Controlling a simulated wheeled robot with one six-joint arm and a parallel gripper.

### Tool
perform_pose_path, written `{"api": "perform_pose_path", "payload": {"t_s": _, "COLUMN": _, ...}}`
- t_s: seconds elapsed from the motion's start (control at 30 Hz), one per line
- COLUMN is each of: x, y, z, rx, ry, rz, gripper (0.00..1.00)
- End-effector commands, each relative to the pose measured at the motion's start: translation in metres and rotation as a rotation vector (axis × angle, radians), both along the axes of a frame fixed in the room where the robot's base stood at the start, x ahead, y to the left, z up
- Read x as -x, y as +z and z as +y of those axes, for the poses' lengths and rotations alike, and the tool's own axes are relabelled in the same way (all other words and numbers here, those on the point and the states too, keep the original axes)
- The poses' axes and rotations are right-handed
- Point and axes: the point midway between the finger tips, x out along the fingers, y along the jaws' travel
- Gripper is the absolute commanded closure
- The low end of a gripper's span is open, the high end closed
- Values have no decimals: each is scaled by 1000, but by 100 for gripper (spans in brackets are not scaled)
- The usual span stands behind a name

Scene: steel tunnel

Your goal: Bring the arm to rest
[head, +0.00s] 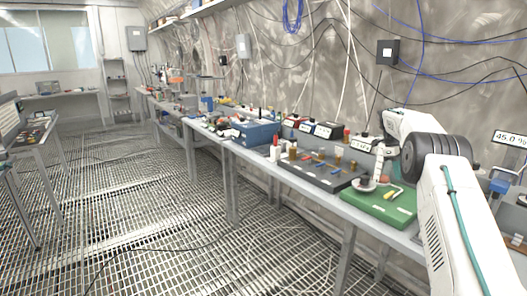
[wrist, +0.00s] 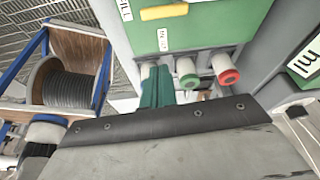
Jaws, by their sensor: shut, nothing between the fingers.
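My arm (head: 455,215) rises at the right of the head view, white with a dark ribbed joint and a teal cable. It is bent over the right end of the long bench. My gripper (wrist: 157,72) shows in the wrist view as two teal fingers side by side beyond a grey plate with a dark screwed edge. The fingers are shut and empty. I cannot make out the fingers clearly in the head view.
The bench carries a green board (head: 378,208), a dark tray (head: 318,172) and a blue box (head: 256,133). The wrist view shows a green labelled panel (wrist: 205,25), a red-ended knob (wrist: 229,77) and a cable spool (wrist: 70,82). The grated floor (head: 150,215) is mostly open.

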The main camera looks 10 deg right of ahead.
Motion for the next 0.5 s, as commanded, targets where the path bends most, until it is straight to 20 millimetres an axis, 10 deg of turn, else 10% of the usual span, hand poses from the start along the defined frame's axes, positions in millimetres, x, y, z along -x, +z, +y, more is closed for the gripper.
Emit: {"api": "perform_pose_path", "payload": {"t_s": 0.5, "x": 36, "y": -34, "z": 43, "rx": -317, "ry": 747, "rz": 141, "gripper": 100}}
